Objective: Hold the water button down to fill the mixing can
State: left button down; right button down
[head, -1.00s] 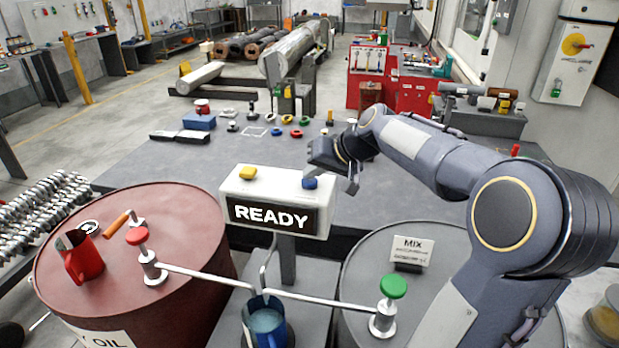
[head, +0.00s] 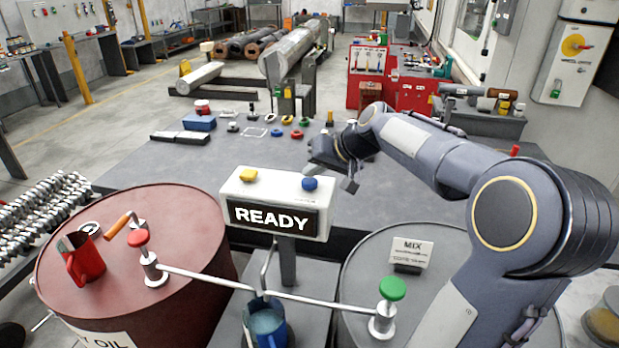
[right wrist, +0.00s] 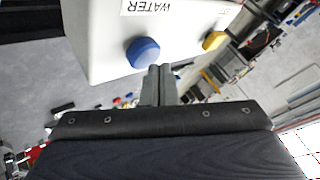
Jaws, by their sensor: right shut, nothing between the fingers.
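The blue button (head: 310,184) sits at the right on top of the white READY box (head: 232,184). In the right wrist view the blue button (right wrist: 143,53) is beside a WATER label. My right gripper (head: 322,166) is just behind and above the blue button, and its shut, empty fingers (right wrist: 160,76) show beside the button in the wrist view. A small gap seems to separate them. The blue mixing can (head: 270,334) stands below the box under the spouts, with liquid visible inside. My left gripper is not in view.
A yellow button (head: 248,176) is at the box's left. A red barrel (head: 190,225) with a red jug (head: 84,262) stands left. A grey barrel (head: 360,262) with a green-topped valve (head: 392,288) and MIX sign (head: 411,250) stands right. The grey table (head: 400,200) lies behind.

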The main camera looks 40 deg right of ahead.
aim_at(313, 182)
jog(key=shift+r, duration=0.4)
notch_tip(313, 182, up, 5)
jog(key=p, duration=0.4)
dwell(0.4)
